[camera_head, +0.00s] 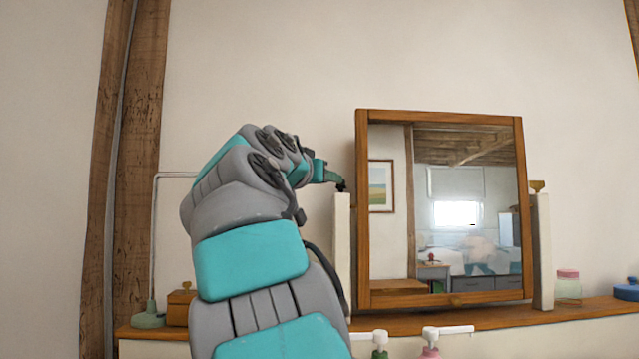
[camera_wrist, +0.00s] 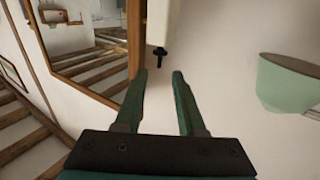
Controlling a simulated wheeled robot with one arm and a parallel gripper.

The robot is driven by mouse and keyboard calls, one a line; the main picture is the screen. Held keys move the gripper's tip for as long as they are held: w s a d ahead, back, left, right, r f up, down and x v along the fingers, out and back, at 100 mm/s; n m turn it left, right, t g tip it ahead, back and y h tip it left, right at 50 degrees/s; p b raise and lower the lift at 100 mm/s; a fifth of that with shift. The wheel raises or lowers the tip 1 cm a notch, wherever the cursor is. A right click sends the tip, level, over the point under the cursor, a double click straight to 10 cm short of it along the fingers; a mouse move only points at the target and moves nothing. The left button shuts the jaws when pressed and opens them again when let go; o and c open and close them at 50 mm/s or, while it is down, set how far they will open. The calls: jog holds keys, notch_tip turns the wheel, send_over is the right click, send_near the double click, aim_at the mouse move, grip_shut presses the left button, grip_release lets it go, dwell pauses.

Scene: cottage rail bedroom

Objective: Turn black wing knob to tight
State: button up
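The black wing knob (camera_wrist: 159,52) shows small and dark at the end of a white post (camera_wrist: 158,22) in the wrist view. In the head view the same knob (camera_head: 341,186) is a dark spot at the top of the white left post (camera_head: 342,245) of the mirror stand. My gripper (camera_wrist: 159,73) is open, with its two green fingers apart and nothing between them. The knob lies in line with the gap, at or just past the fingertips; contact cannot be told. In the head view my gripper (camera_head: 331,177) is beside the post top, and its fingers are partly hidden.
A wood-framed mirror (camera_head: 440,210) stands between the posts, close to my gripper. A brass-coloured knob (camera_head: 537,186) tops the right post. The wooden shelf (camera_head: 460,318) holds a box (camera_head: 180,308), a green lamp base (camera_head: 148,320) and a jar (camera_head: 567,288). Pump bottles stand in front.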

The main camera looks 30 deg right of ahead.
aim_at(339, 187)
jog(key=p+x, duration=0.2)
jog(key=x, duration=0.5)
jog(key=shift+w+d, duration=0.2)
jog(key=shift+d, duration=0.15)
jog(key=shift+c, duration=0.3)
grip_shut()
